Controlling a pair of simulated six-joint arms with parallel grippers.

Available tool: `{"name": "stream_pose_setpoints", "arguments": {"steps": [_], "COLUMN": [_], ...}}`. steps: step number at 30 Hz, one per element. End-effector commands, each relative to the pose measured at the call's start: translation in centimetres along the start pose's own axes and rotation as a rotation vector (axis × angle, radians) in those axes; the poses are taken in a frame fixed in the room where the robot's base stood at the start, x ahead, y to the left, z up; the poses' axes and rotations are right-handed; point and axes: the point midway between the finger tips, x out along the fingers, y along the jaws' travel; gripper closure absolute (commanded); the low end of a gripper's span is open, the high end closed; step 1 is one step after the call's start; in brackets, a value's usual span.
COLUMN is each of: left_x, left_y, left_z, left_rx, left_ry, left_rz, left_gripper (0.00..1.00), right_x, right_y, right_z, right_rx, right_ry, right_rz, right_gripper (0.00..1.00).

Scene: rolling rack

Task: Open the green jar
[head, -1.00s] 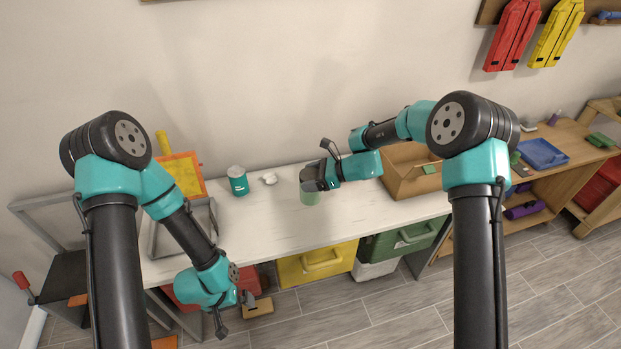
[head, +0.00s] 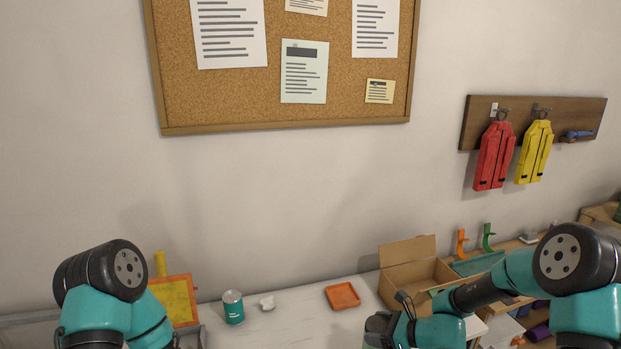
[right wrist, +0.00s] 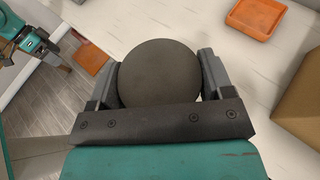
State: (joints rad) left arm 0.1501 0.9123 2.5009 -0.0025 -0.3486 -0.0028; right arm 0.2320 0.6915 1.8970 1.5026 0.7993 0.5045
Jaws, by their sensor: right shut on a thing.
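The green jar's dark round lid (right wrist: 160,75) fills the middle of the right wrist view, seen from above. My right gripper (head: 378,327) is low in the head view; in the right wrist view its fingers sit on either side of the lid, shut on it. The jar's green body is hidden under the lid in the wrist view and almost wholly out of frame in the head view. I cannot tell whether lid and body are apart. My left gripper (right wrist: 62,64) shows small at the left of the wrist view, its jaws unclear.
On the white table stand a teal can (head: 233,308), a small white object (head: 267,303), an orange tray (head: 343,296) and an open cardboard box (head: 408,272). A yellow-orange panel (head: 175,299) stands at left. A corkboard (head: 280,111) hangs above.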

Motion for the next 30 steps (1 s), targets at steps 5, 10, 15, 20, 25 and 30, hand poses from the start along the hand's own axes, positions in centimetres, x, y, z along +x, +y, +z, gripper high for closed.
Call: {"name": "stream_pose_setpoints", "arguments": {"steps": [5,10,15,20,25,30], "left_x": [0.0,0.0,0.0,0.0,0.0,0.0], "left_y": [0.0,0.0,0.0,0.0,0.0,0.0], "left_z": [0.0,0.0,0.0,0.0,0.0,0.0], "left_rx": [0.0,0.0,0.0,0.0,0.0,0.0], "left_ry": [0.0,0.0,0.0,0.0,0.0,0.0], "left_rz": [0.0,0.0,0.0,0.0,0.0,0.0], "left_gripper": [0.0,0.0,0.0,0.0,0.0,0.0], "right_x": [-2.8,-3.2,-3.1,-3.1,-2.8,-1.5], "right_y": [0.2,0.3,0.3,0.3,0.3,0.7], "right_z": [-1.2,-1.4,-1.4,-1.4,-1.4,-1.1], "right_rx": [0.026,0.028,0.027,0.027,0.022,-0.005], "right_ry": [0.013,0.016,0.015,0.015,0.014,0.013], "right_rz": [-0.065,-0.074,-0.073,-0.073,-0.059,0.005], "right_gripper": [0.7,0.7,0.7,0.7,0.7,0.7]}}
